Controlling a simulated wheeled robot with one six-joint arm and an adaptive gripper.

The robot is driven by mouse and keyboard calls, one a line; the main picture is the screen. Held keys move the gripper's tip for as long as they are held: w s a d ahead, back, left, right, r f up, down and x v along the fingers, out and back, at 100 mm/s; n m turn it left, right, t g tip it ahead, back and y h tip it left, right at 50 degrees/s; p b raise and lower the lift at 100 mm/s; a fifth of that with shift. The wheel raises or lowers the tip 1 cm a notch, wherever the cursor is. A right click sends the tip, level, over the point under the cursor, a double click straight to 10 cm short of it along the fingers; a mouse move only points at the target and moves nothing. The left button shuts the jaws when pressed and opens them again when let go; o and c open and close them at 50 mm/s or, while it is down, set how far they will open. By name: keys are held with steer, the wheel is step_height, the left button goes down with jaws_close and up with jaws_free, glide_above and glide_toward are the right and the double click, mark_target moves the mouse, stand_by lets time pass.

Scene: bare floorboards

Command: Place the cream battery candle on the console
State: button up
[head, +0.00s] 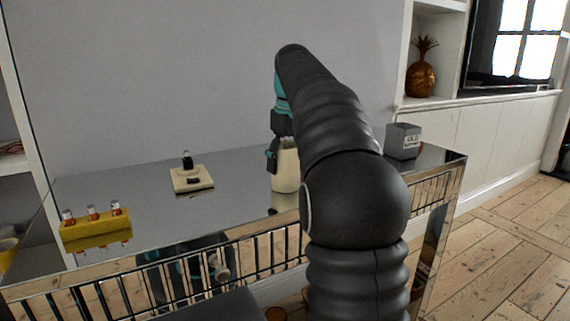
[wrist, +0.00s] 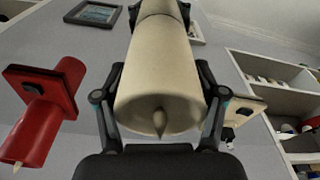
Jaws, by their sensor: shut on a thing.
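The cream battery candle (head: 286,172) is upright at the mirrored console (head: 240,172), partly hidden behind my arm in the head view. It fills the middle of the wrist view (wrist: 160,104), its flame-shaped tip towards the camera. My gripper (head: 273,158) is shut on it, with one finger on each side in the wrist view (wrist: 160,75). The candle's far end meets what looks like its reflection in the mirrored top. It is touching or very close; I cannot tell which.
A yellow block with several small bottles (head: 96,224) and a cream block with a dark knob (head: 192,179) stand left on the console. A grey box (head: 403,141) stands right. Clear top lies between.

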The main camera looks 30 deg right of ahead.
steer(key=o, duration=1.3)
steer(key=r+p, duration=0.1)
steer(key=r, duration=0.2)
steer(key=r+p, duration=0.1)
steer(key=r, duration=0.3)
steer(key=s+r+p, duration=0.1)
steer(key=r, duration=0.3)
steer(key=shift+s+d+r, duration=0.1)
steer(key=shift+d+r, duration=0.05)
steer(key=shift+d, duration=0.1)
steer(key=shift+r, duration=0.35)
steer(key=shift+s+a, duration=0.1)
